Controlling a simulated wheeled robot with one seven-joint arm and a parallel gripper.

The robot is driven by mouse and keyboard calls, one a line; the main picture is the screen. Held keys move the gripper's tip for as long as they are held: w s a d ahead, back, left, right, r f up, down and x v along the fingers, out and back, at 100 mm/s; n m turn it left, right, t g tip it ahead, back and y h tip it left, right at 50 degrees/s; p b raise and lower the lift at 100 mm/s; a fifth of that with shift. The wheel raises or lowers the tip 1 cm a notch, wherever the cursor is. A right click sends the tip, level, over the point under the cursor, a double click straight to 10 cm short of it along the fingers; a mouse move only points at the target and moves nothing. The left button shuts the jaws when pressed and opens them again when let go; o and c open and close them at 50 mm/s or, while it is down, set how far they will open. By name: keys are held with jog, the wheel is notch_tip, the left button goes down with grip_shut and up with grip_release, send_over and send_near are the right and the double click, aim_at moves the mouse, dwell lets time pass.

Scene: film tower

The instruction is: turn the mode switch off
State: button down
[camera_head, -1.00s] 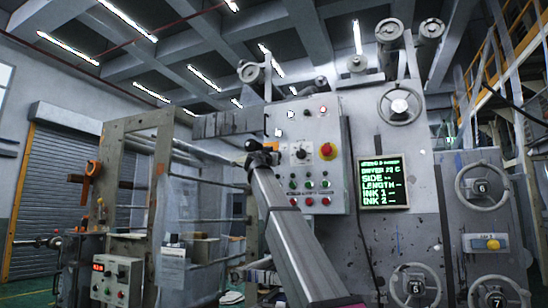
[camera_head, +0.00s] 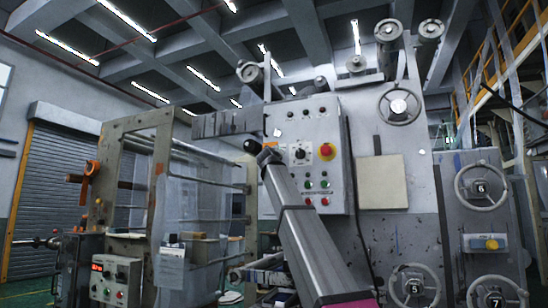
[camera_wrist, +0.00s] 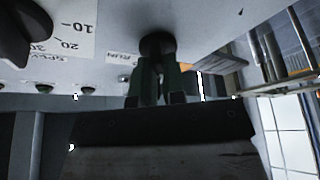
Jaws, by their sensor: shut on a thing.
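In the wrist view a round black knob (camera_wrist: 157,43), which looks like the mode switch, sits on the grey panel face (camera_wrist: 210,20). The two dark fingers of my gripper (camera_wrist: 158,68) are closed around it. The knob's pointer is hidden, so its angle cannot be read. A partly hidden label reading "RUN" lies beside it. In the head view my gripper (camera_head: 268,154) is at the left part of the control panel (camera_head: 335,130), mostly hidden by my arm.
Near the grip is a larger black knob (camera_wrist: 22,32) with a numbered scale. Handwheels (camera_head: 400,105) stand out at right. An open metal frame (camera_head: 160,180) stands at left.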

jog(key=shift+n+y, duration=0.4)
jog(key=shift+n, duration=0.7)
jog(key=c, duration=1.2)
grip_release()
jog(key=v, duration=1.1)
jog(key=shift+r, duration=0.15)
